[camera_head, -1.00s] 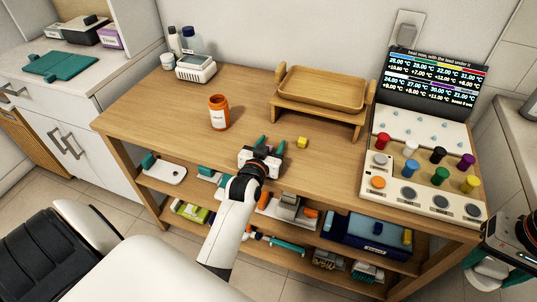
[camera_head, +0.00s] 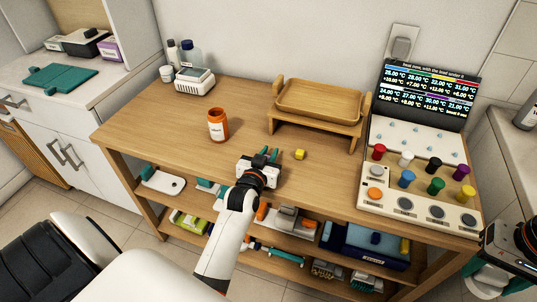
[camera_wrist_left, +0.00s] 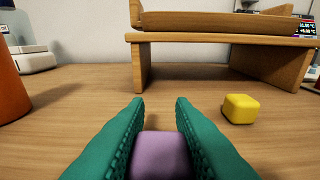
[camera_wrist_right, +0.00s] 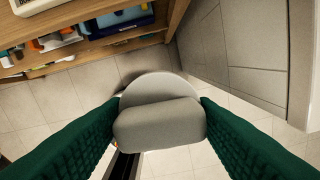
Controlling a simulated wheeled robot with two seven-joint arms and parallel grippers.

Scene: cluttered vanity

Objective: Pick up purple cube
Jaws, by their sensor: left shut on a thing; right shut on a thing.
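The purple cube (camera_wrist_left: 160,155) sits between the two green fingers of my left gripper (camera_wrist_left: 158,103) in the left wrist view, low in the picture. That gripper is shut on it, just over the wooden table; I cannot tell whether the cube touches the tabletop. In the head view my left gripper (camera_head: 270,154) is near the table's front middle, and the cube is hidden there. My right gripper (camera_wrist_right: 160,102), off the table's right side, is shut on a grey rounded object (camera_wrist_right: 160,125) above the floor.
A yellow cube (camera_head: 300,154) lies just right of the left gripper. An orange bottle (camera_head: 217,125) stands to its left. A wooden stand with a tray (camera_head: 320,118) is behind. A panel with coloured knobs (camera_head: 415,205) fills the table's right end.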

